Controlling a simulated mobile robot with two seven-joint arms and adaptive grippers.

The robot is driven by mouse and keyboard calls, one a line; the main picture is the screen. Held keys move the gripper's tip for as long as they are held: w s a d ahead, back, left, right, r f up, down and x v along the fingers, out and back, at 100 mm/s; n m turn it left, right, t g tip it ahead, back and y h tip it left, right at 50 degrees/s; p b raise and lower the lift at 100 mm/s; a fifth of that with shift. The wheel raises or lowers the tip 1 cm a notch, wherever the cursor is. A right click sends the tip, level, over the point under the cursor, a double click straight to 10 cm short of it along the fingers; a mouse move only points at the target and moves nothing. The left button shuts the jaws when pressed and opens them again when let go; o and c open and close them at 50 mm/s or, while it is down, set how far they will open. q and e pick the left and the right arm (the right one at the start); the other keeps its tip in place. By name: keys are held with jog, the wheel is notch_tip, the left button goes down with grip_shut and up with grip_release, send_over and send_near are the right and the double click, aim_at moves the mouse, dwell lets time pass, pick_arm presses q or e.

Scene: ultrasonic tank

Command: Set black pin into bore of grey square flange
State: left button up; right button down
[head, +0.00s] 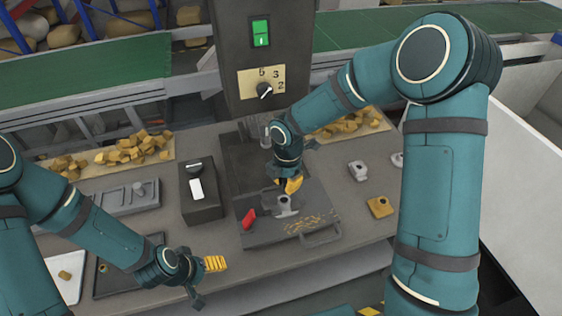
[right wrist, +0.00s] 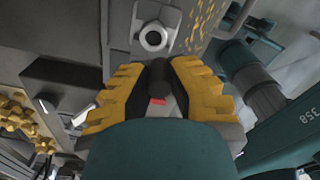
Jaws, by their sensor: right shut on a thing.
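My right gripper (head: 291,186) is over the machine bed, its yellow fingers pointing down. In the right wrist view the fingers (right wrist: 158,85) are shut on the black pin (right wrist: 159,68), whose dark end shows between them. The grey flange (right wrist: 153,38) lies just past the fingertips, its round bore facing up and looking empty. In the head view the flange (head: 286,207) is on the bed just below the gripper; the pin is hard to make out there. The pin appears apart from the bore. My left gripper (head: 215,264) is low at the front of the bench; its finger gap is unclear.
A red handle (head: 248,218) is left of the flange. A black box (head: 200,192) stands left of the bed. Grey fittings (head: 357,170) and a yellow square part (head: 380,206) lie on the right. Wood-coloured chunks (head: 135,148) fill a tray behind. The machine column (head: 262,95) rises behind the bed.

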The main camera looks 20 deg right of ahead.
aim_at(284, 201)
jog(key=shift+w+a+r+n, duration=0.1)
jog(key=shift+w+n, duration=0.4)
jog(key=shift+n, duration=0.2)
jog(key=shift+s+f+b, duration=0.1)
jog(key=shift+f+b, duration=0.2)
jog(key=shift+f, duration=0.55)
pick_arm(q)
jog(key=shift+w+f+b, duration=0.15)
jog(key=shift+f+b, duration=0.65)
jog(key=shift+f, duration=0.1)
jog(key=shift+w+f+b, duration=0.15)
jog(key=shift+f+b, duration=0.65)
jog(key=shift+f, duration=0.05)
pick_arm(e)
jog(key=shift+f, duration=2.25)
pick_arm(q)
jog(key=shift+f, duration=0.2)
pick_arm(e)
jog(key=shift+f, duration=0.4)
jog(key=shift+c, duration=1.9)
grip_release()
pick_arm(q)
jog(key=shift+r, duration=0.1)
pick_arm(e)
jog(key=shift+r, duration=0.1)
